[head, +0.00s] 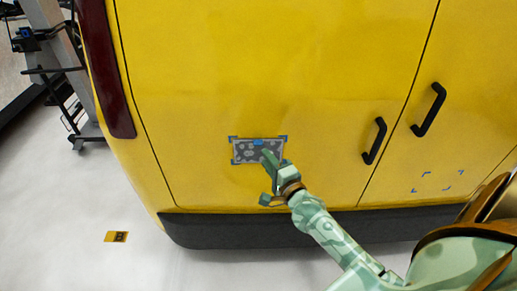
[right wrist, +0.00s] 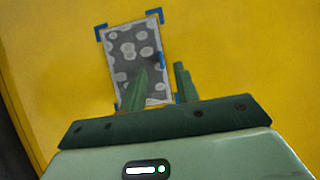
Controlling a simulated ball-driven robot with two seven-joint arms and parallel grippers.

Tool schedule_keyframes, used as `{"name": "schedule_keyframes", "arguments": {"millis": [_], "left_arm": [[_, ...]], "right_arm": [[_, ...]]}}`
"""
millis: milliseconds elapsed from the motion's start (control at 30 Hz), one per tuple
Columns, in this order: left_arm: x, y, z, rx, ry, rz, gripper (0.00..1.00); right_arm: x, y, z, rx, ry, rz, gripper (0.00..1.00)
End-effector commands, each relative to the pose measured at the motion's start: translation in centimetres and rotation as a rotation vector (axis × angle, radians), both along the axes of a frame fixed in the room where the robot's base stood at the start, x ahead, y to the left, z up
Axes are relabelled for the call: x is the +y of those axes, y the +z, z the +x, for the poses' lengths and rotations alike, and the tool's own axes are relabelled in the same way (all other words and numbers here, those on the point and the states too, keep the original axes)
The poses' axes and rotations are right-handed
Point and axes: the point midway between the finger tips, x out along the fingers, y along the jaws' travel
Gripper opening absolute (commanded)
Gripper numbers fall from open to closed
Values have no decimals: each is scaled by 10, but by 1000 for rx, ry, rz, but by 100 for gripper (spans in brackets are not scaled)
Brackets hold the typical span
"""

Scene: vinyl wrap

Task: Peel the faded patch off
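The faded patch (head: 243,155) is a grey rectangle with pale blotches, flat on the yellow van panel (head: 220,80) inside blue corner marks. A small blue tab (head: 258,142) sits at its upper edge. In the right wrist view the patch (right wrist: 125,45) looks turned, with the tab (right wrist: 159,59) at its right edge. My right gripper (head: 268,156) is in front of the patch and hides part of it. My left gripper is not in view.
Black door handles (head: 374,141) and (head: 428,110) stand out right of the patch. Empty blue corner marks (head: 437,182) are at lower right. A dark bumper (head: 210,230) runs below. A yellow piece with a dark print (head: 116,237) lies on the floor. A stand (head: 60,70) is at upper left.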

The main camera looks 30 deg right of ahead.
Motion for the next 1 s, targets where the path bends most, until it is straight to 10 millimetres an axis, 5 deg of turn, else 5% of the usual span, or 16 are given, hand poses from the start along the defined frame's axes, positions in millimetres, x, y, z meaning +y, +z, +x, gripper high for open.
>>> {"name": "schedule_keyframes", "arguments": {"millis": [300,733,833,1000], "left_arm": [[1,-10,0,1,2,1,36],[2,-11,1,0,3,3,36],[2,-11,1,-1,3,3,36],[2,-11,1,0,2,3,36]], "right_arm": [[-4,-1,56,0,0,-1,31],[-4,0,67,1,0,-2,31],[-5,0,67,1,0,-2,3],[-5,0,67,2,0,-2,0]]}}
